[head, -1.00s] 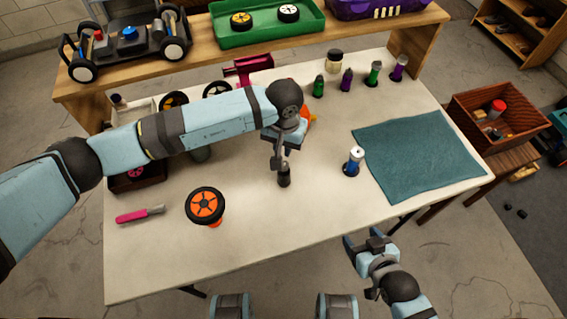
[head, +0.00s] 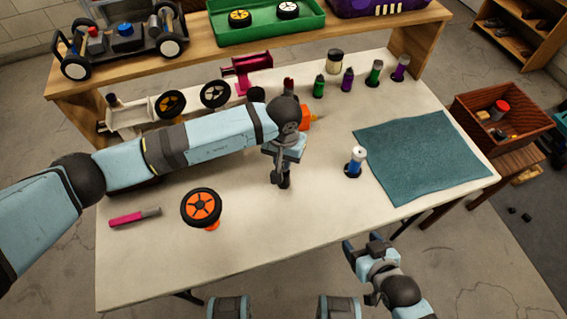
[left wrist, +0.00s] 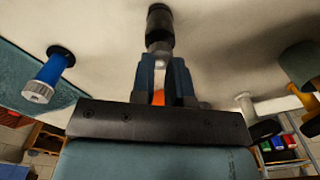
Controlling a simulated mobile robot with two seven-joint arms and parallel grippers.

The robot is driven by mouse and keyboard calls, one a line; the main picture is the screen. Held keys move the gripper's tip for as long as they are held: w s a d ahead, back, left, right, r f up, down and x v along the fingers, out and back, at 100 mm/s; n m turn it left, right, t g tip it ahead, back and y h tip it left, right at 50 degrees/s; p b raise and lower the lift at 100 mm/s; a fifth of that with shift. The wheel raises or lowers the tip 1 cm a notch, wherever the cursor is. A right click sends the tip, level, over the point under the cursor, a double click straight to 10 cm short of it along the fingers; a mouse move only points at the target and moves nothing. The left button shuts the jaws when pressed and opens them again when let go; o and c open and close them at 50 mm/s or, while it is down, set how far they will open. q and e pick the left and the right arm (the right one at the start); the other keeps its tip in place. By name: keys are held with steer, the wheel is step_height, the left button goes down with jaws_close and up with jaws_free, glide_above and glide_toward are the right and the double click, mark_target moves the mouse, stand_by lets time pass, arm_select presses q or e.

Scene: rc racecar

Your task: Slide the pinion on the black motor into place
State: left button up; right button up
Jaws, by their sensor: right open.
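The black motor (head: 285,182) stands upright on the table near the middle, partly hidden by my left gripper (head: 278,171). In the left wrist view the motor (left wrist: 160,30) is just beyond my left fingertips (left wrist: 163,68). A small grey metallic piece, seemingly the pinion (left wrist: 158,49), sits between those fingertips at the motor's end. The fingers appear closed on it, but whether it is fully seated on the shaft is hidden. My right gripper (head: 364,246) is open and empty off the table's front edge.
A blue motor-like cylinder with a silver top (head: 355,160) stands right of the black motor, beside a teal mat (head: 425,150). An orange-hubbed wheel (head: 202,207) and pink-handled tool (head: 135,217) lie left. Small bottles (head: 347,80) stand behind. The front table is clear.

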arm_select(q)
steer(key=shift+f+b, duration=0.9)
stand_by(0.3)
steer(key=shift+r+p, duration=1.15)
steer(key=shift+r, duration=1.9)
